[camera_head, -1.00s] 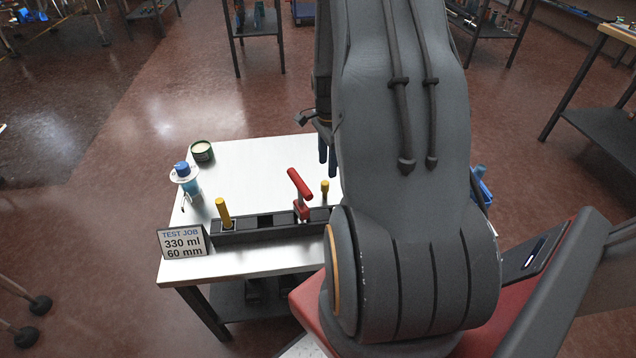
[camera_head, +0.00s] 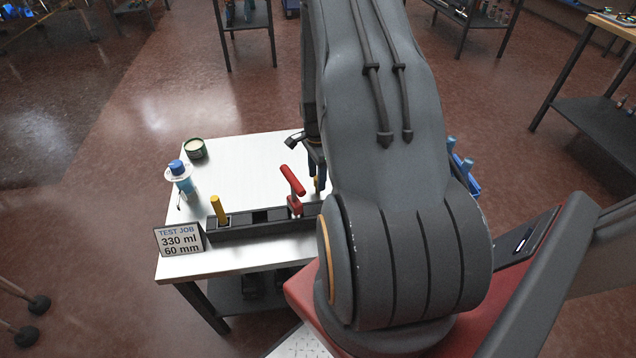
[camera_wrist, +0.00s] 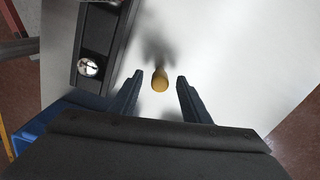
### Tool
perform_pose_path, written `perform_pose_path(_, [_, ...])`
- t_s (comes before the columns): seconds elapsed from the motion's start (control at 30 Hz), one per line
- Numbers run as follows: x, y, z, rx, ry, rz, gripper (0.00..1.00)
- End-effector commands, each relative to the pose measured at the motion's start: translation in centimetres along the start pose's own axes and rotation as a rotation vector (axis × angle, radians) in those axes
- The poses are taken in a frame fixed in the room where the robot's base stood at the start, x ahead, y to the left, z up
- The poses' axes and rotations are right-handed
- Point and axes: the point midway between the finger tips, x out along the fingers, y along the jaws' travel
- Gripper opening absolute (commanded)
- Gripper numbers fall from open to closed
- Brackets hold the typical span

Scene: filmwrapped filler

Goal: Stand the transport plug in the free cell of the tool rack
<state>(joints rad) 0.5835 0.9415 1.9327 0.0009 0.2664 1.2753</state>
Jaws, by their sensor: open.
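A yellow piece, probably the transport plug (camera_wrist: 160,80), stands on the white table behind the rack's right part. In the wrist view it lies between the two fingers, with clear space on both sides. My gripper (camera_wrist: 157,88) is open above the table. The head view shows the gripper (camera_head: 317,160) over the yellow piece (camera_head: 317,184), partly hidden by my arm. The black tool rack (camera_head: 250,229) holds a yellow-handled tool (camera_head: 218,208) at left and a red-handled tool (camera_head: 292,181) further right. Dark cells show between them; the right end is hidden by my arm.
The rack's end also shows in the wrist view, with a shiny round part (camera_wrist: 88,67) in one cell. The table's back middle (camera_head: 250,165) is clear.

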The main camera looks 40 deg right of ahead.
Motion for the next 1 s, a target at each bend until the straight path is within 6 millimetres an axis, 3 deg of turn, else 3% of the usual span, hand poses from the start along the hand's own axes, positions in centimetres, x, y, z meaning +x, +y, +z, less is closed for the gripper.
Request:
perform_pose_path(0.13, [0.0, 0.0, 0.0, 0.0, 0.0, -0.001, 0.43])
perform_pose_path(0.4, [0.0, 0.0, 0.0, 0.0, 0.0, -0.001, 0.0])
perform_pose_path(0.77, [-0.4, -0.1, 0.0, 0.0, 0.001, -0.002, 0.0])
perform_pose_path(1.0, [-2.5, -0.1, 0.0, 0.0, 0.001, -0.003, 0.0])
